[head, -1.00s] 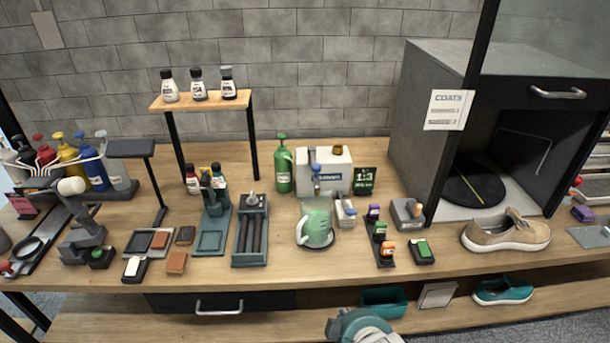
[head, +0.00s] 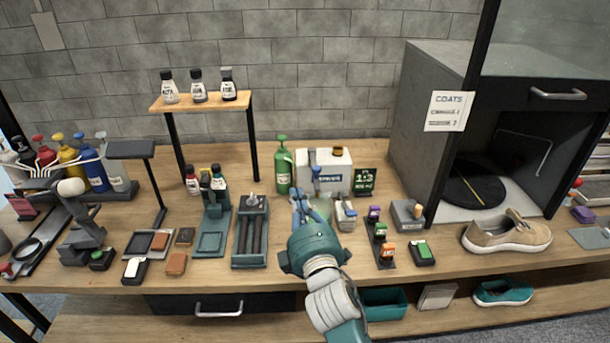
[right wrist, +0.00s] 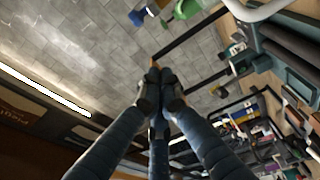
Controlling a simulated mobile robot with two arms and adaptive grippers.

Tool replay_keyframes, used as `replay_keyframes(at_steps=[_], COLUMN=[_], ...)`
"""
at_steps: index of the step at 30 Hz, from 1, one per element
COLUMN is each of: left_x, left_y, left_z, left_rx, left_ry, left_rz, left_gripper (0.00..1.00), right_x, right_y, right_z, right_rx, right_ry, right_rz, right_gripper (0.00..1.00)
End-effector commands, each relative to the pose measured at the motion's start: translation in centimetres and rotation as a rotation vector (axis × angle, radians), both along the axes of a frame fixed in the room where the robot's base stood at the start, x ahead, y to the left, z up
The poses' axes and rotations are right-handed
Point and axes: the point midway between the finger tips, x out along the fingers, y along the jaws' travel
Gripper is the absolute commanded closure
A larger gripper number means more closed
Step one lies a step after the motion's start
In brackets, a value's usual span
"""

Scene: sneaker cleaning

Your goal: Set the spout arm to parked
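A white dispenser box (head: 330,165) stands at the back centre in the head view. A blue upright spout piece (head: 316,180) is at its front, and an amber knob (head: 337,151) is on its top. I cannot tell the spout arm's exact setting. The green pitcher (head: 322,208) below the spout is mostly hidden by my right gripper (head: 300,196). That gripper is in front of the dispenser, left of the spout and apart from it. In the right wrist view its fingertips (right wrist: 159,78) are together with nothing visible between them. My left gripper is not in view.
A green spray bottle (head: 283,168) stands left of the dispenser, and a dark teal rack (head: 250,230) is close left of my gripper. A small white-and-grey unit (head: 345,215) and a stand of coloured bottles (head: 380,240) are to the right. A dark card (head: 364,182) stands behind.

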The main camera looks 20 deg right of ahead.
Motion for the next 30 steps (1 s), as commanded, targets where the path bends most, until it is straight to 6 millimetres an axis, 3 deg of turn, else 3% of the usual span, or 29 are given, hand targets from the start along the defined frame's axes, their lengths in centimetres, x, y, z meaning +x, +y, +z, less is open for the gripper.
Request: replay_keyframes(at_steps=[5,16,22,30], left_x=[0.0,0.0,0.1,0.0], left_y=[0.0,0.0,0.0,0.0], left_z=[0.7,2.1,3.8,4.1], left_rx=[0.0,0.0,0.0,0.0], left_ry=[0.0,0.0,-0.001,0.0], left_rz=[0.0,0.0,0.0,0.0], left_gripper=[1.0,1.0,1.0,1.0], right_x=[2.1,9.9,8.7,8.2], right_y=[-0.1,-0.6,-3.3,-4.3], right_z=[0.3,0.7,0.2,-0.1], right_rx=[0.001,0.004,0.001,0.002], right_ry=[0.0,0.001,0.003,0.001], right_rz=[-0.001,-0.002,-0.002,0.0], right_gripper=[1.0,1.0,1.0,1.0])
